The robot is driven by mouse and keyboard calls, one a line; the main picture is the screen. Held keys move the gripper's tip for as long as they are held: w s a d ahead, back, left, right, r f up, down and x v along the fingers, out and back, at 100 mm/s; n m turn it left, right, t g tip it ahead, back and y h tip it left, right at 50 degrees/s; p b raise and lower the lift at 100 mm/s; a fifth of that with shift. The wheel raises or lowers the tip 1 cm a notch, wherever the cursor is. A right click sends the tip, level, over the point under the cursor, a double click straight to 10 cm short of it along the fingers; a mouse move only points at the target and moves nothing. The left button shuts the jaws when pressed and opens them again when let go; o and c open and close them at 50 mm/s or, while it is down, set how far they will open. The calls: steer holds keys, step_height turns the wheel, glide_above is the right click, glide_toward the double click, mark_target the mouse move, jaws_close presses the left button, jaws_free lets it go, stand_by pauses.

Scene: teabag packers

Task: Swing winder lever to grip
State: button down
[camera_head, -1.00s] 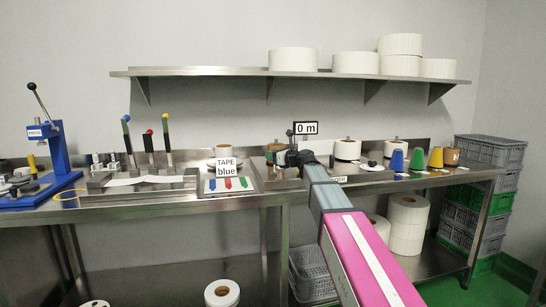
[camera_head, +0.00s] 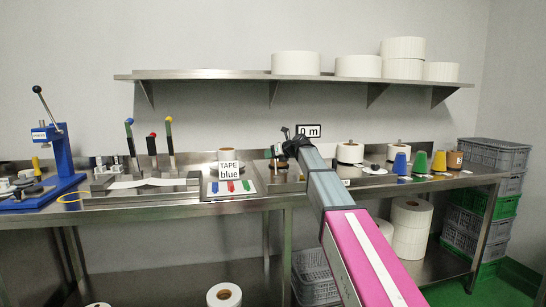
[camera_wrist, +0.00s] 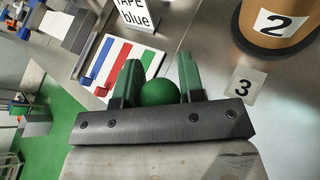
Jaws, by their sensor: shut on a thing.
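A round green knob (camera_wrist: 158,92) sits between the two green-grey fingers of my gripper (camera_wrist: 157,84) in the wrist view, and the jaws are shut on it. The knob appears to be the winder lever's end; its shaft is hidden behind the gripper body. In the head view my gripper (camera_head: 292,146) is over the back of the steel bench, in front of the sign reading "0 m" (camera_head: 313,131), whose left edge it partly covers. The winder's body is mostly hidden by my arm.
A "TAPE blue" sign (camera_head: 229,169) and a card with coloured stripes (camera_head: 232,187) lie left of my gripper. Coloured cones (camera_head: 420,163) stand at the right. A shelf (camera_head: 220,74) with white rolls hangs above.

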steer(key=shift+w+a+f, duration=0.15)
steer(key=shift+w+f, duration=0.4)
steer(key=shift+w, duration=0.2)
steer(key=shift+f, duration=0.1)
steer(key=c, duration=0.8)
jaws_free()
steer(key=shift+o, duration=0.2)
steer(key=v, duration=1.1)
